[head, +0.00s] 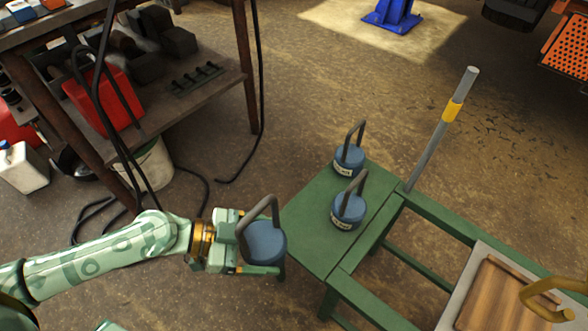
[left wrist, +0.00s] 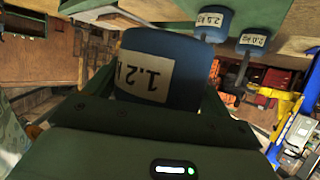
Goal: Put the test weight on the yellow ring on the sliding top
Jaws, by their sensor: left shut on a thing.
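My left gripper (head: 242,246) is shut on a blue test weight (head: 266,243) with a grey loop handle. In the left wrist view this weight (left wrist: 150,62) carries a white label reading 1.2. It is held upright just left of the green stand's near left edge in the head view. The sliding top (head: 487,296), a brown wooden board in a grey frame, is at the lower right and is cut off by the picture edge. A yellow-brown curved bar (head: 540,293) is over it; I cannot tell whether it is the yellow ring. My right gripper is not in view.
Two more blue weights, a far one (head: 349,160) and a nearer one (head: 348,210), stand on the green stand (head: 305,235). A grey post (head: 430,145) with a yellow band rises beside it. A workbench (head: 185,105) with a red canister (head: 103,97) is at upper left.

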